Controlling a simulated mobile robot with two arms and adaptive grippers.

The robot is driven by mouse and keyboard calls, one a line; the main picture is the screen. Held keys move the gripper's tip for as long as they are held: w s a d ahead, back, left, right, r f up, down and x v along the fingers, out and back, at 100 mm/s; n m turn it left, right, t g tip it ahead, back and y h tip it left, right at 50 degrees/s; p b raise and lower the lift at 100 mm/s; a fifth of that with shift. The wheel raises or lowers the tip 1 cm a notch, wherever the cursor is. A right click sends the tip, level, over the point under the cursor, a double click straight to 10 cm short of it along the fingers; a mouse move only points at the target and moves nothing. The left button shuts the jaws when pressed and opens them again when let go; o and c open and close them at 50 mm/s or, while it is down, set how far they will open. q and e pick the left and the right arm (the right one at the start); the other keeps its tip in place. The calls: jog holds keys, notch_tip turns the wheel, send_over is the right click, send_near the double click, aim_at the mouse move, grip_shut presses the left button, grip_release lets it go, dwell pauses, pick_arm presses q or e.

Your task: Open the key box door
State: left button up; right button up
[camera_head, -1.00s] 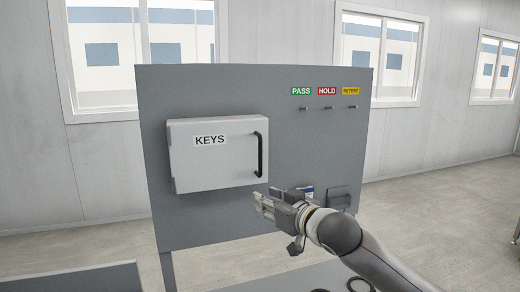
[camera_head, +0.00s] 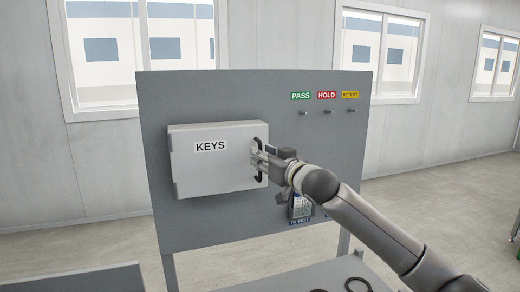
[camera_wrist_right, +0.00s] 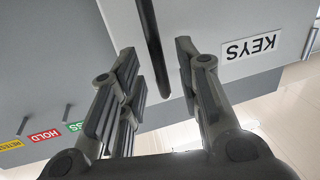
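The key box (camera_head: 215,172) is a light grey box with a KEYS label, mounted on the grey panel; its door looks shut. Its black bar handle (camera_head: 260,147) is upright at the door's right edge. My right gripper (camera_head: 259,160) is at the handle. In the right wrist view the fingers of the right gripper (camera_wrist_right: 158,75) are apart, with the handle (camera_wrist_right: 153,45) between them and a gap on each side. The KEYS label (camera_wrist_right: 252,45) shows upside down there. My left gripper is not in view.
The grey panel (camera_head: 300,150) carries PASS, HOLD and RETEST labels (camera_head: 326,95) with small hooks below. A small holder with a blue label (camera_head: 300,208) sits under my right arm. A grey table (camera_head: 310,278) with black rings stands below. The floor at right is mostly clear.

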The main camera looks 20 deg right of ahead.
jog(key=shift+p+x, duration=0.3)
jog(key=shift+x, duration=0.9)
grip_shut()
